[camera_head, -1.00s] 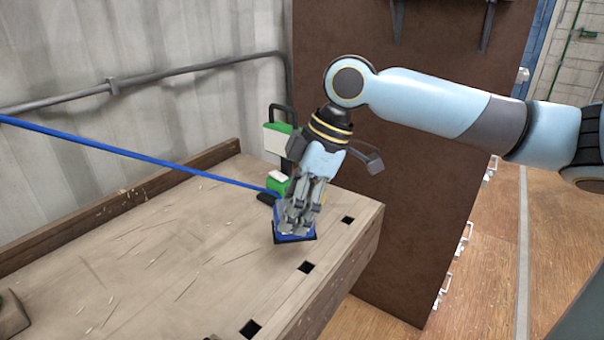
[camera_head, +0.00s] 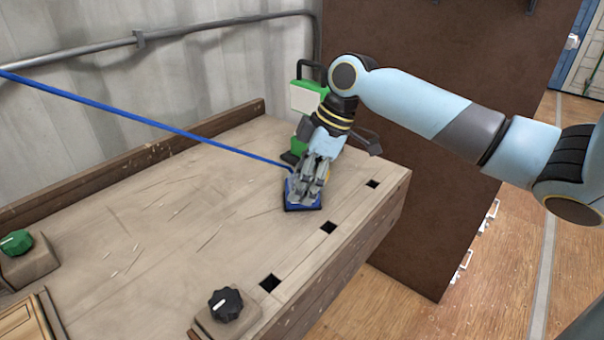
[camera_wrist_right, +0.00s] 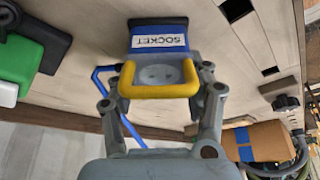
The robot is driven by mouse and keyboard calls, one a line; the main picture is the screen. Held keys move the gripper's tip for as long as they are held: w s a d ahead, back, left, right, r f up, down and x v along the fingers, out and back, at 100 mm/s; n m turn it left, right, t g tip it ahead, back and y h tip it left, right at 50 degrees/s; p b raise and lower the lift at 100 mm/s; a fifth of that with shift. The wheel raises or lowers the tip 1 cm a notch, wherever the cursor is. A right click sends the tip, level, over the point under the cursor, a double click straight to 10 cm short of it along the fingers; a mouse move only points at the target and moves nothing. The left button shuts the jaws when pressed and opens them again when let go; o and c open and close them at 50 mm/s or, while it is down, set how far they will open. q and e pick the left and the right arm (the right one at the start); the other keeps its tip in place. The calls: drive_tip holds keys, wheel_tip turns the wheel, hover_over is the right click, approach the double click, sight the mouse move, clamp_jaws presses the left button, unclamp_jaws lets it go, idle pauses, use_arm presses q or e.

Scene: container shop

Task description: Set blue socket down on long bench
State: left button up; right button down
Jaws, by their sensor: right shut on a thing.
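The blue socket (camera_head: 303,205) is at the far right end of the long bench (camera_head: 190,215), beside the row of square holes. In the right wrist view it is a blue block with a white SOCKET label (camera_wrist_right: 158,40), a grey body and a yellow handle (camera_wrist_right: 158,90). My right gripper (camera_head: 308,186) is shut on it from above, with a finger on each side in the wrist view. The socket's base is at or very near the bench top; I cannot tell whether it touches. A blue cable (camera_head: 130,118) runs from it to the left. My left gripper is not in view.
A green and white device (camera_head: 307,97) stands just behind the right gripper. A block with a black knob (camera_head: 225,304) is at the bench's front edge, a green knob (camera_head: 16,242) at the left. A brown cabinet (camera_head: 420,215) stands to the right. The bench's middle is clear.

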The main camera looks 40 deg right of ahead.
drive_tip(key=shift+r, duration=0.1)
drive_tip(key=c, duration=0.5)
unclamp_jaws()
drive_tip(key=shift+c, duration=0.2)
drive_tip(key=p+v, duration=0.2)
drive_tip(key=v, duration=1)
drive_tip(key=shift+s, duration=0.1)
